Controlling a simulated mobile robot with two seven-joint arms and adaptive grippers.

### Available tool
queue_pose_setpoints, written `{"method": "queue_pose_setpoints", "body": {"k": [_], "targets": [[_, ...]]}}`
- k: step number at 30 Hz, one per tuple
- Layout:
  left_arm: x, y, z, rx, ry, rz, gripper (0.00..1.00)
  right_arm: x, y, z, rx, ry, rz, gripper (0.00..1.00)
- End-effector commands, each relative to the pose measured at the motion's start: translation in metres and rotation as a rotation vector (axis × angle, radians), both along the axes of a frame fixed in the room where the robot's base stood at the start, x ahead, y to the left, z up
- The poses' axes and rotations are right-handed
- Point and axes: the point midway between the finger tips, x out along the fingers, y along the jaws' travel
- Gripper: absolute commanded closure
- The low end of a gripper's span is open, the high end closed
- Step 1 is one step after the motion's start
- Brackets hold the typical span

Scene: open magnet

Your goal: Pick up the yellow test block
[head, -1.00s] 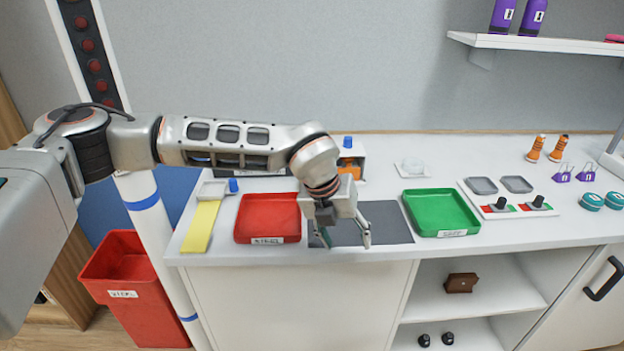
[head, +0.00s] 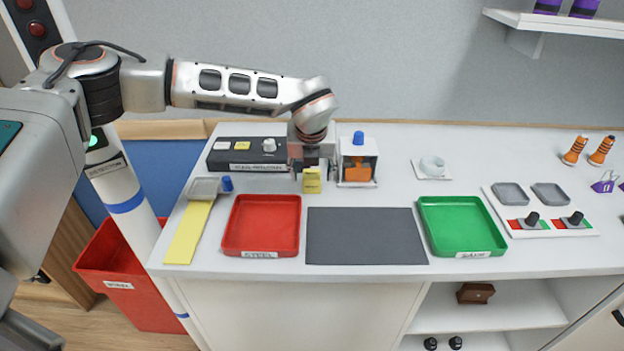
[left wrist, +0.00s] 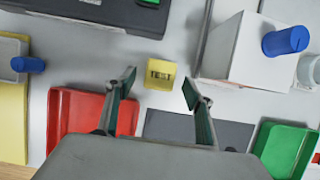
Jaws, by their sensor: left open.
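The yellow test block (head: 312,181) stands on the white counter, between the black control box and the white-and-orange device. In the left wrist view the yellow block (left wrist: 160,74) shows its dark "TEST" lettering and appears in the gap between my fingertips. My left gripper (head: 313,170) is open and points down over the block; in the left wrist view its two fingers (left wrist: 158,88) are spread on either side with nothing held. I cannot tell the exact height of the fingertips over the counter. My right gripper is not in view.
The black control box (head: 250,156) is close on the left, the white-and-orange device (head: 357,161) close on the right. In front lie a red tray (head: 261,226), a bare dark grey mat (head: 365,236) and a green tray (head: 462,226).

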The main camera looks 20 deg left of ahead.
Motion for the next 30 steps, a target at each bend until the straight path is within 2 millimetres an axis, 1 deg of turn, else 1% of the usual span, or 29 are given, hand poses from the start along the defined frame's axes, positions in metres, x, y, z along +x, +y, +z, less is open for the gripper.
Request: {"method": "queue_pose_setpoints", "body": {"k": [1, 6, 9, 15, 16, 17, 18, 20, 21, 30], "targets": [[0.002, 0.002, -0.007, 0.001, 0.003, 0.001, 0.47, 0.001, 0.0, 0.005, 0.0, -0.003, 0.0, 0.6], [0.011, 0.004, -0.026, 0.001, 0.001, -0.001, 0.47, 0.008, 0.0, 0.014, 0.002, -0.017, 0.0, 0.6], [0.012, 0.005, -0.03, 0.0, 0.0, -0.001, 0.47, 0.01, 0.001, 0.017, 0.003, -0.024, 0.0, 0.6], [0.012, 0.005, -0.031, 0.0, 0.0, -0.001, 0.47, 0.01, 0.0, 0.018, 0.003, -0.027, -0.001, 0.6], [0.012, 0.005, -0.031, 0.0, 0.0, -0.001, 0.52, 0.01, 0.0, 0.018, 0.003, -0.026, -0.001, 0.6], [0.012, 0.005, -0.031, 0.0, 0.0, -0.001, 0.6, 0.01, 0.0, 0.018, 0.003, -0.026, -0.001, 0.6], [0.012, 0.005, -0.031, 0.0, 0.0, -0.001, 0.71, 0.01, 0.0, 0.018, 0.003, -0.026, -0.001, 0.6], [0.012, 0.005, -0.031, 0.0, 0.0, -0.001, 0.86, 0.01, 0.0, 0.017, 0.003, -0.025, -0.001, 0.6], [0.012, 0.005, -0.031, 0.0, 0.0, -0.001, 0.91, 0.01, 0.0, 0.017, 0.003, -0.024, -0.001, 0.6], [0.013, 0.005, -0.03, 0.0, -0.001, -0.001, 0.91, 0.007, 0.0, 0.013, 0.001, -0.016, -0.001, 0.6]]}}
